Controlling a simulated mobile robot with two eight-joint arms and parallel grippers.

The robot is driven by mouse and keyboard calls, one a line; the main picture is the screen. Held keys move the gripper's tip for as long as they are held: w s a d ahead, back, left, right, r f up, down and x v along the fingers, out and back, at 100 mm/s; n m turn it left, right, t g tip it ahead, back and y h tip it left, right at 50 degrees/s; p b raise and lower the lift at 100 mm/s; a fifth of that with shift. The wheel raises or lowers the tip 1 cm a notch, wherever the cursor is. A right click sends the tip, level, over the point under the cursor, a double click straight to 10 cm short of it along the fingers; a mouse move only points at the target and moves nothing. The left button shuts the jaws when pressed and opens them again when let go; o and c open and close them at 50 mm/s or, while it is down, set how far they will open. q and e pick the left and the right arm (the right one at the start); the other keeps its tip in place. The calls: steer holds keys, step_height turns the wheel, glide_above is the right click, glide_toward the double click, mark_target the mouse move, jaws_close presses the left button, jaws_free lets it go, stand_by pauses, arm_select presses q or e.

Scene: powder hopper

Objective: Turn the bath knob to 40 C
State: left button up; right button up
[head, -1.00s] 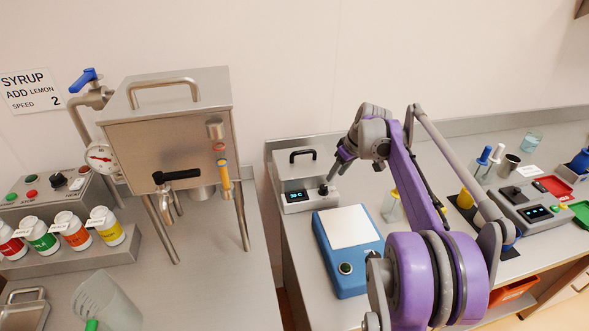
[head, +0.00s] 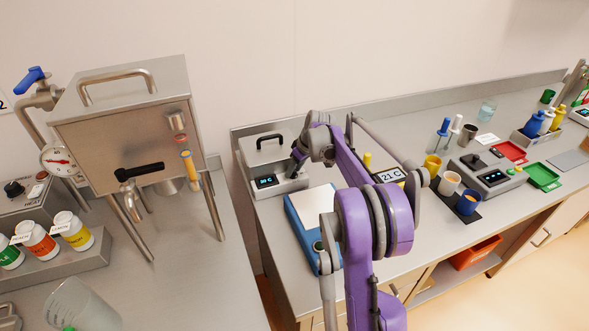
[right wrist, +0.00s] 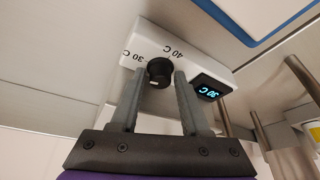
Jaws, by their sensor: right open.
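The bath (head: 280,187) is a grey box with a black top handle, at the back left corner of the right-hand bench. The round black knob (right wrist: 158,70) sits on the white panel near the printed marks 30 C and 40 C. My right gripper (right wrist: 158,78) is open, with one finger on each side of the knob; I cannot tell whether they touch it. In the head view my right gripper (head: 298,162) hides the knob. My left gripper is not in view.
A blue scale (head: 310,212) with a white plate stands just in front of the bath. A 21 C sign (head: 388,176) and several cups stand to the right. A steel hopper (head: 125,130) and several bottles are on the left bench.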

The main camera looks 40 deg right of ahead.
jaws_close()
stand_by(0.5)
steer(key=m+h, duration=0.1)
steer(key=m, duration=0.2)
steer(key=shift+a+b, duration=0.1)
steer(key=shift+b, duration=0.25)
steer(key=m+h, duration=0.1)
steer(key=m, duration=0.2)
steer(key=shift+a+m+h, duration=0.15)
steer(key=shift+m+h, duration=0.15)
steer(key=m+h, duration=0.1)
steer(key=m, duration=0.2)
steer(key=shift+w+a+g+b, duration=0.1)
steer(key=shift+w+g+b, duration=0.05)
steer(key=shift+g+b, duration=0.25)
steer(key=shift+m+g+h, duration=0.5)
steer(key=shift+m+h, duration=0.1)
steer(key=shift+m, duration=1.5)
